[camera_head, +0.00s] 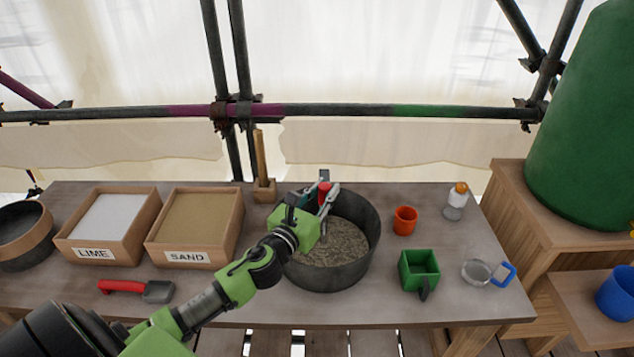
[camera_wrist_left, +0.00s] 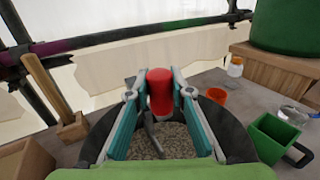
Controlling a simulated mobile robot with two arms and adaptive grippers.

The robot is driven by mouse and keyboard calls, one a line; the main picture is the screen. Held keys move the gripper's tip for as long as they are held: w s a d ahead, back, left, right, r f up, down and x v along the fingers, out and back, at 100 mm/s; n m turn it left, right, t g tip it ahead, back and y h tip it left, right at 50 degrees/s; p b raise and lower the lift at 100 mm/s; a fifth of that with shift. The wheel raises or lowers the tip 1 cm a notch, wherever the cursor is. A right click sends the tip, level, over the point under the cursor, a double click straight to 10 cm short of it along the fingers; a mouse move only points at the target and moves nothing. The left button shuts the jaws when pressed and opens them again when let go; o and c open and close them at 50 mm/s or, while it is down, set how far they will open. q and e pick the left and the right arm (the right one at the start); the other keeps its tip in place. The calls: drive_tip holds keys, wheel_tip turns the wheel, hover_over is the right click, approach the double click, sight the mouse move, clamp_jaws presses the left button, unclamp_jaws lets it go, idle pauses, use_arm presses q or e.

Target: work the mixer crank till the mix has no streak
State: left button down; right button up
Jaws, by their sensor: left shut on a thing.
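The mixer is a dark round tub (camera_head: 372,262) on the table, holding a grainy grey-brown mix (camera_head: 338,244). The mix looks mottled, and I cannot tell whether streaks remain in it. The crank has a red knob (camera_head: 324,192) above the tub's back rim; it also shows in the left wrist view (camera_wrist_left: 160,92), with a grey metal arm below it reaching toward the mix. My left gripper (camera_head: 322,200) is shut on the red knob, one finger on each side. The gripper and forearm hide the tub's left part. My right gripper is not in view.
A lime box (camera_head: 92,254) and a sand box (camera_head: 186,257) stand left, with a red-handled trowel (camera_head: 135,288) in front. An orange cup (camera_head: 404,220), green scoop (camera_head: 419,270), glass jug (camera_head: 480,271) and capped bottle (camera_head: 456,202) stand right. A wooden-handled tool (camera_head: 261,172) stands behind.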

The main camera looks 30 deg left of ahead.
use_arm(q)
drive_tip(key=w+d+n+g+y+b, duration=0.1)
drive_tip(key=w+d+n+g+y, duration=0.2)
drive_tip(key=n+g+y, duration=0.3)
drive_tip(key=shift+w+d+n+y+b, duration=0.4)
drive_tip(key=shift+w+n+y, duration=0.85)
drive_tip(key=shift+y, duration=2.05)
drive_tip(key=shift+s+r+n, duration=0.1)
drive_tip(key=shift+s+n, duration=0.2)
drive_tip(key=shift+n, duration=0.15)
drive_tip(key=shift+a, duration=0.1)
drive_tip(key=c, duration=1.8)
unclamp_jaws()
drive_tip(key=shift+v, duration=3.7)
